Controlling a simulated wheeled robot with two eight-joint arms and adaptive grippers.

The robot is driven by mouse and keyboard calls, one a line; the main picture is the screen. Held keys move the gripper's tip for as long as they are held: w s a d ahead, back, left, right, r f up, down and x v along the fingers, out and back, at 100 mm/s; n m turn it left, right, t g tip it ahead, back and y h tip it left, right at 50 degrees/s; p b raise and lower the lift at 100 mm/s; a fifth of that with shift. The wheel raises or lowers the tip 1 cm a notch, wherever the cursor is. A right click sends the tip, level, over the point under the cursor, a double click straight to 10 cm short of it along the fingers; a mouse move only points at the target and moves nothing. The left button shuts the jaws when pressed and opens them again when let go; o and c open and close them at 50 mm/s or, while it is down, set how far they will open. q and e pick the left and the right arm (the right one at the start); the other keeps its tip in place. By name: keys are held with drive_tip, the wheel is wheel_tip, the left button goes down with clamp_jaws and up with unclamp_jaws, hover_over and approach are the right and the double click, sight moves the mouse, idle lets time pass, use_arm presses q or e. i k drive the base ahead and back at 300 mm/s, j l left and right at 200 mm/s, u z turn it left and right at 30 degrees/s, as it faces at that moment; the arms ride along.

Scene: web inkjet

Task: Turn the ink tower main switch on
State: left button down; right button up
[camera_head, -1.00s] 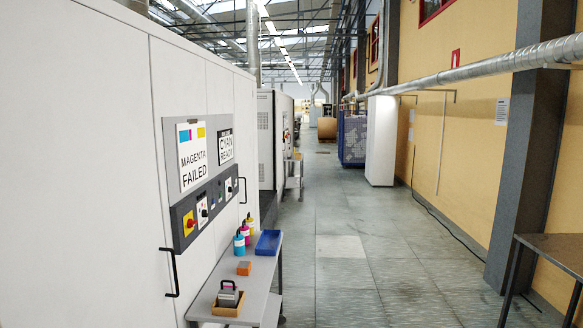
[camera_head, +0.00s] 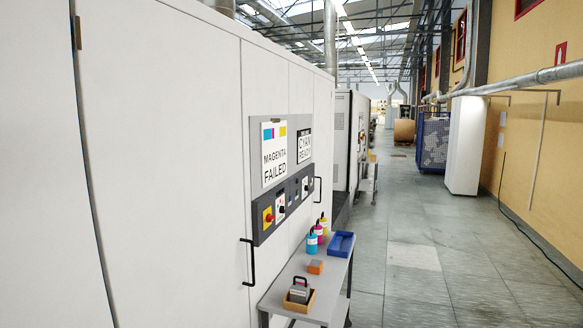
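The ink tower is the tall white cabinet (camera_head: 180,150) along the left. Its grey control panel (camera_head: 262,238) carries a red knob on a yellow plate (camera_head: 268,217), which looks like the main switch. A dark knob on a white plate (camera_head: 281,205) and smaller controls sit to its right. I cannot read the knob's position or the small labels. Above them are a sign reading "MAGENTA FAILED" (camera_head: 274,160) and a sign reading "CYAN READY" (camera_head: 304,146). Neither of my grippers is in view.
A narrow grey bench (camera_head: 335,277) stands below the panel, holding several ink bottles (camera_head: 312,240), a blue tray (camera_head: 341,243), an orange block (camera_head: 315,267) and a wooden box (camera_head: 299,298). A black door handle (camera_head: 248,262) sticks out. The aisle floor (camera_head: 420,285) is clear.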

sight(268, 217)
drive_tip(key=i+l, duration=0.25)
drive_tip(key=i, duration=0.15)
drive_tip(key=i+l, duration=0.3)
drive_tip(key=i+j+u, duration=0.05)
drive_tip(key=i, duration=0.1)
